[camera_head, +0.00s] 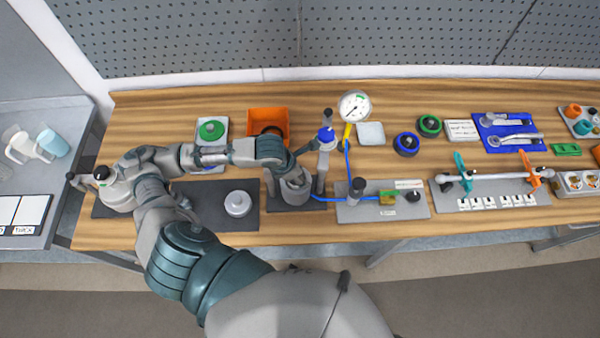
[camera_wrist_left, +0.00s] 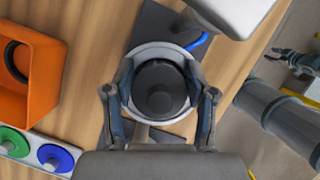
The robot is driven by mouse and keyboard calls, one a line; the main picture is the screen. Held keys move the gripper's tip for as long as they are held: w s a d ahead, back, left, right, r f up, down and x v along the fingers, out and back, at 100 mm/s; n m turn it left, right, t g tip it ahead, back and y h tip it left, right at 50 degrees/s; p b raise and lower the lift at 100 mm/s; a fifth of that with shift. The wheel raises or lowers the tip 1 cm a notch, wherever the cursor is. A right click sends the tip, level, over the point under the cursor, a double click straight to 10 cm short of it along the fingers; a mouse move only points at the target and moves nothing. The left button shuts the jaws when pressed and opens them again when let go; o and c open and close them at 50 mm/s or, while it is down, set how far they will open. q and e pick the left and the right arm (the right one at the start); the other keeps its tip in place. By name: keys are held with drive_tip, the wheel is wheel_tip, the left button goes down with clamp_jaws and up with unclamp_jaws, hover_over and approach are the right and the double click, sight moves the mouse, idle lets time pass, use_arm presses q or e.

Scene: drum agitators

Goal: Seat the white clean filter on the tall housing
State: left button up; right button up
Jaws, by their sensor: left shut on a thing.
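My left gripper (camera_wrist_left: 160,98) is shut on a dark round cap with a raised knob, and its fingers press on both sides. A pale ring shows around the cap (camera_wrist_left: 158,84) in the left wrist view; I cannot tell whether it is the held thing's edge or a housing rim below. In the head view the gripper (camera_head: 292,170) is over a grey cylinder (camera_head: 295,190) on a dark plate, partly hidden by my arm. A pale knobbed round piece (camera_head: 238,204) stands on the dark mat to the left. I cannot clearly pick out the white filter.
An orange bin (camera_head: 267,122) and a plate with a green disc (camera_head: 211,130) lie behind my forearm. A blue-topped post (camera_head: 326,136) stands close right of the gripper, near a gauge (camera_head: 354,105) and blue hose. A dark claw-like part (camera_wrist_left: 296,60) is far right in the wrist view.

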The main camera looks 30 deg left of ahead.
use_arm(q)
drive_tip(key=shift+f, duration=0.1)
drive_tip(key=o, duration=1.3)
drive_tip(key=shift+s, duration=0.1)
drive_tip(key=v, duration=1.2)
